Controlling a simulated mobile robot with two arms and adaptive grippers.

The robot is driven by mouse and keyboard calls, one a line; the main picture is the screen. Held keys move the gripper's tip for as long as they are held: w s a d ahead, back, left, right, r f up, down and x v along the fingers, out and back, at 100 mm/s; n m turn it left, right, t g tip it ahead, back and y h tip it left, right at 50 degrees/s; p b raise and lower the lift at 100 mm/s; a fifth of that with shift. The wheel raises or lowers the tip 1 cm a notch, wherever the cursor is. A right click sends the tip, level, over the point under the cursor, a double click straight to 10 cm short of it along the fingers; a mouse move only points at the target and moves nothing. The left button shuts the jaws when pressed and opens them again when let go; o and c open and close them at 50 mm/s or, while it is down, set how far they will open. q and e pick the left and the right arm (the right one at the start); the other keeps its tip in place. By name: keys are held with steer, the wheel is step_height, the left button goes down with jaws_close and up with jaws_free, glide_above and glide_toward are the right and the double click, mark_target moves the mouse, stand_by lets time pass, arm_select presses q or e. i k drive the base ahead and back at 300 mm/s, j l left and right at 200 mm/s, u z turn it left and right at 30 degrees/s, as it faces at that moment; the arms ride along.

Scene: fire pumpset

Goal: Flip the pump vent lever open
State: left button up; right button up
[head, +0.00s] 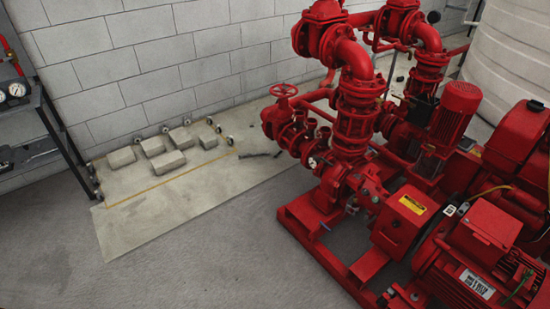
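The red pump set (340,185) stands on a red base frame on the right side of the head view. Its pipes and flanges rise toward the top of the picture. A red handwheel (284,91) sits on the left of the pipework. A small pale fitting (312,162) shows at the pipework's lower left. I cannot make out which small part is the vent lever, nor whether it is open or shut. Neither of my grippers is in view.
A dark shelf (55,130) with gauges (17,90) stands at the left edge. Several concrete blocks (165,161) lie on a pale slab by the block wall. A large white tank (510,50) is at the back right. The grey floor left of the pump is clear.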

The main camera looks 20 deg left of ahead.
mark_target(327, 163)
steer(key=u, duration=0.15)
steer(key=i+j, duration=0.1)
steer(key=i, duration=1.05)
steer(key=i+z, duration=0.2)
steer(key=z, duration=0.95)
steer(key=i+j, duration=0.05)
